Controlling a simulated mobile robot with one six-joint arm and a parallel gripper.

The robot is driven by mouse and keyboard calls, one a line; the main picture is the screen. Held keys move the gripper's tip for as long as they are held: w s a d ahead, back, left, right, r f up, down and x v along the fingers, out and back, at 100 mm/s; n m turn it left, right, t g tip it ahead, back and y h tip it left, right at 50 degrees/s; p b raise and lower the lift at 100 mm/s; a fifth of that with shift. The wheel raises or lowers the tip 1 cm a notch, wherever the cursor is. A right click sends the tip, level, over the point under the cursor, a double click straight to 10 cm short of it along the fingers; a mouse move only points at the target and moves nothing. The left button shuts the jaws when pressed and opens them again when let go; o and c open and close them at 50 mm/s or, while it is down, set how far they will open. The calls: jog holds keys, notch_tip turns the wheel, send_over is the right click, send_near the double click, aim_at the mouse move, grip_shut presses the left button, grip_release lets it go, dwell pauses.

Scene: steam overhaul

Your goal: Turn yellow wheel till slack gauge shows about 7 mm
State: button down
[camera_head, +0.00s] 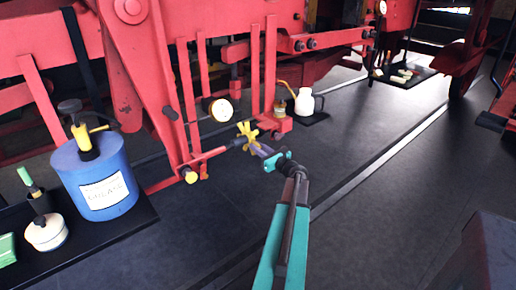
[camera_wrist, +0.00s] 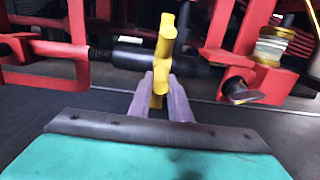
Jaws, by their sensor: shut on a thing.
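The yellow wheel (camera_head: 247,136) is a spoked hand wheel on a rod low in the red frame. In the wrist view the yellow wheel (camera_wrist: 166,38) stands nearly edge-on at the centre, beside a dark cylinder. My gripper (camera_head: 264,152) reaches it from the right; its purple fingers (camera_wrist: 161,100) are shut on the wheel's lower spoke. A round white-faced gauge (camera_head: 221,110) sits on the red frame just left of and above the wheel. Its face is too small to read, and it does not show in the wrist view.
A blue grease drum (camera_head: 97,178) stands on a black tray (camera_head: 135,217) at left with smaller pots. A white oil can (camera_head: 304,103) and a small jar (camera_head: 280,108) stand behind the wheel. Red beams surround the wheel. The dark floor (camera_head: 390,190) at right is clear.

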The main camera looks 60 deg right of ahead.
jog(key=shift+w+d+f+b, duration=0.1)
jog(key=shift+w+f+b, duration=0.2)
jog(key=shift+f, duration=0.4)
jog(key=shift+w+f+b, duration=0.15)
jog(key=shift+f+b, duration=0.2)
jog(key=shift+f, duration=0.3)
jog(key=shift+f, duration=0.15)
jog(key=shift+w+d+f+b, duration=0.15)
jog(key=shift+w+f+b, duration=0.35)
jog(key=shift+f, duration=0.1)
jog(key=shift+w+f, duration=0.15)
jog(key=c, duration=1.6)
grip_release()
jog(key=shift+d, duration=0.1)
jog(key=shift+b+v, duration=0.35)
jog(key=shift+v, duration=2.7)
